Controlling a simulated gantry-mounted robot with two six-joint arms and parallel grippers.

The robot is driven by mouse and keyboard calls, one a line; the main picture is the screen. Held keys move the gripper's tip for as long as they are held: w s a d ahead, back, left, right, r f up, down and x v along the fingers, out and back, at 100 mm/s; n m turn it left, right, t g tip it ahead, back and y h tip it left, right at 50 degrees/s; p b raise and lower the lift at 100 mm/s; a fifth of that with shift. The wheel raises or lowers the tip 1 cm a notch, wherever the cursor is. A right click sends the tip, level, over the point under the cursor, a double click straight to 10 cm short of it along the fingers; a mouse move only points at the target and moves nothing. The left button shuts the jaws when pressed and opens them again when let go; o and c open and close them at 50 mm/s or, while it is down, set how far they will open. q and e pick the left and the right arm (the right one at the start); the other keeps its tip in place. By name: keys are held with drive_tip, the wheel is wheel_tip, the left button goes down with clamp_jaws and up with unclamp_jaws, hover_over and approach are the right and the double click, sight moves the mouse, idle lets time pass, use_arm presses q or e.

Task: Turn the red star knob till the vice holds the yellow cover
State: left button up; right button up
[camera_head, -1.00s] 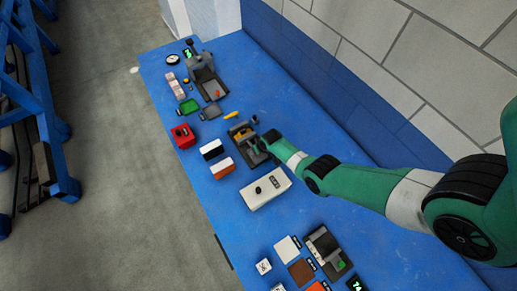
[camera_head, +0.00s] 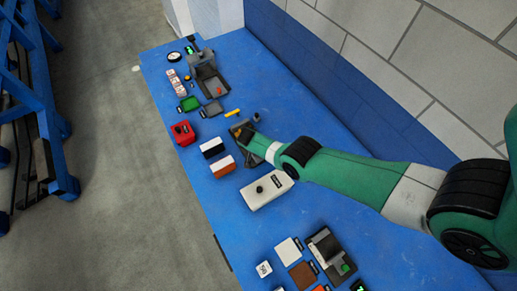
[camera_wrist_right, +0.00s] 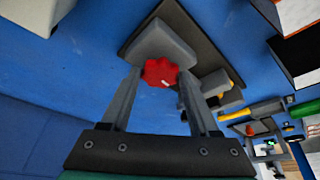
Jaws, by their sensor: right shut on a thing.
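The red star knob (camera_wrist_right: 160,72) is at the end of the vice's grey block (camera_wrist_right: 158,43), which sits on a dark base plate. My right gripper (camera_wrist_right: 160,82) is shut on the knob, with one finger on each side of it. In the head view the vice (camera_head: 236,128) is partly hidden behind my right gripper (camera_head: 247,138), and the knob is hidden there. A yellow part, likely the cover (camera_wrist_right: 217,84), shows among grey blocks beyond the knob; whether the jaws touch it cannot be told. My left gripper is not in view.
A yellow rod (camera_head: 232,113) lies just behind. The blue table (camera_head: 305,125) is clear toward the wall.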

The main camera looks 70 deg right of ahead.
drive_tip(key=shift+w+m+g+b, duration=0.1)
drive_tip(key=shift+m+g+b, duration=0.2)
drive_tip(key=shift+m+b, duration=0.45)
drive_tip(key=o, duration=1.4)
drive_tip(key=shift+c, duration=0.2)
drive_tip(key=p+v, duration=1.1)
drive_tip(key=p, duration=0.1)
drive_tip(key=shift+r, duration=0.3)
